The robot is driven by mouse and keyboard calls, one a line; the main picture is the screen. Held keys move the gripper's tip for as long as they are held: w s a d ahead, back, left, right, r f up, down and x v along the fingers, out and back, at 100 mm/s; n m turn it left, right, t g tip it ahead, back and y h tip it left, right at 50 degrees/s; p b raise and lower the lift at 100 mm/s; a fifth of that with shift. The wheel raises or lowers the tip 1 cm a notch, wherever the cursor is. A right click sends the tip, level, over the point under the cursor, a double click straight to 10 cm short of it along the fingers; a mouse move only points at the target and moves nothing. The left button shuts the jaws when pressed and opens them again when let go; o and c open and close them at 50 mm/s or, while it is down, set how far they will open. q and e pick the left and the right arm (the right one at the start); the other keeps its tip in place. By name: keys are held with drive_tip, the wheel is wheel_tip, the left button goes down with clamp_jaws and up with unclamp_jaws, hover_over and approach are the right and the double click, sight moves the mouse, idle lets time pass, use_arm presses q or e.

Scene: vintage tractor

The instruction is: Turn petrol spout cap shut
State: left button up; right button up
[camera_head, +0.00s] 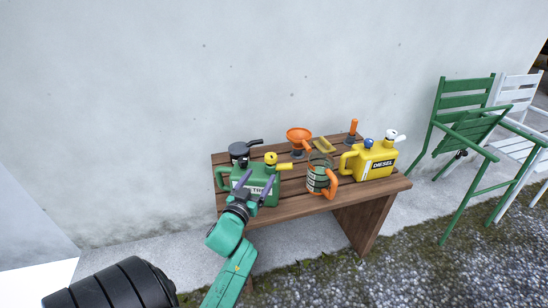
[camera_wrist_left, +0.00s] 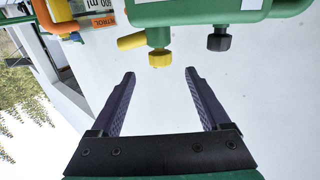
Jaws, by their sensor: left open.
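The green petrol can (camera_head: 224,178) stands at the left end of the wooden bench. Its yellow cap (camera_head: 270,158) sits on top at the right, beside a short yellow spout (camera_head: 284,166). In the left wrist view, which looks upside down, the can (camera_wrist_left: 190,12) fills the top, with the yellow cap (camera_wrist_left: 160,56), the yellow spout (camera_wrist_left: 131,41) and a black knob (camera_wrist_left: 219,41). My left gripper (camera_head: 257,178) is open and empty in front of the can. In the wrist view its fingertips (camera_wrist_left: 160,73) lie either side of the yellow cap, which appears just beyond them.
On the bench (camera_head: 312,203) stand an orange funnel (camera_head: 299,134), a measuring jug with an orange handle (camera_head: 317,179), and a yellow diesel can (camera_head: 376,160). A wall is behind; green (camera_head: 466,115) and white chairs stand right.

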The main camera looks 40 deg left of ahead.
sight(274, 154)
use_arm(q)
drive_tip(key=b+x, duration=0.1)
drive_tip(key=x, duration=1.2)
drive_tip(key=shift+w+a+f, duration=0.1)
drive_tip(key=shift+w+a, duration=0.05)
drive_tip(key=shift+w, duration=0.1)
